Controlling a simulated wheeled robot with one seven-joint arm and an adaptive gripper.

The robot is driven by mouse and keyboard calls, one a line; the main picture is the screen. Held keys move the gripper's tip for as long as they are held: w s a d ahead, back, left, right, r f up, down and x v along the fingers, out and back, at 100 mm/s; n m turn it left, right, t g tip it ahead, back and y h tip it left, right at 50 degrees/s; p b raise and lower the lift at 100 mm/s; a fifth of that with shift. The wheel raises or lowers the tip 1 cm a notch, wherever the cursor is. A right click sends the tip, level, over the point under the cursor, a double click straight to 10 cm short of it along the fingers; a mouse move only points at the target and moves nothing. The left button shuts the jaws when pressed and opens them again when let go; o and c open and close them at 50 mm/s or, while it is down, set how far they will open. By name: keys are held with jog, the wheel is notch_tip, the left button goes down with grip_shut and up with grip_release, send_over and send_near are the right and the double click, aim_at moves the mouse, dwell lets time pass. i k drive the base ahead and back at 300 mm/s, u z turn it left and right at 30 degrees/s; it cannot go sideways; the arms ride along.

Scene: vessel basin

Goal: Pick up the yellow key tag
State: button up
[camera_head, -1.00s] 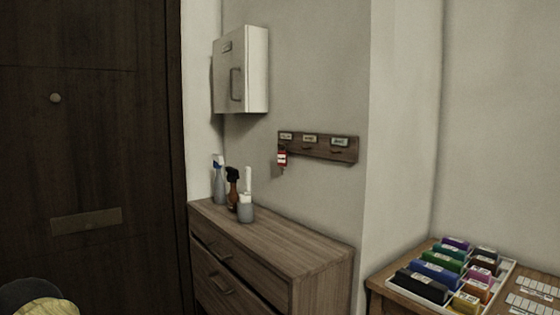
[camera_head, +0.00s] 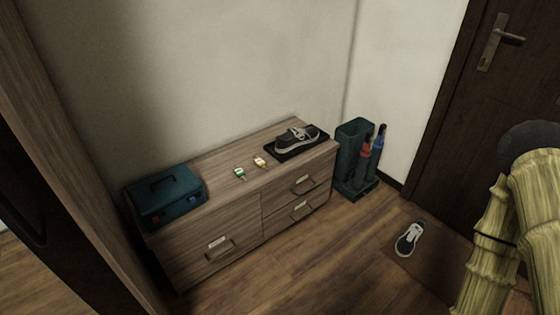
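A small yellow key tag (camera_head: 260,162) lies on top of the wooden dresser (camera_head: 220,160), near the middle of its length. A green key tag (camera_head: 240,173) lies just to its left, a little nearer the front edge. The two tags are apart. Both are small in the view, so fine detail is hard to make out. Part of my arm shows at the right edge, well away from the tags. My gripper is not in view.
A teal toolbox (camera_head: 165,196) stands on the dresser's left end. A shoe (camera_head: 297,137) sits on a black tray (camera_head: 316,147) at the right end. An umbrella stand (camera_head: 352,147) is beside the dresser. Another shoe (camera_head: 410,238) lies on the floor mat. The floor before the dresser is clear.

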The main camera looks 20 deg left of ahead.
aim_at(258, 161)
jog(key=u, duration=0.05)
jog(key=k, duration=0.55)
jog(key=z, duration=0.4)
jog(key=i, duration=1.6)
jog(key=u, duration=0.65)
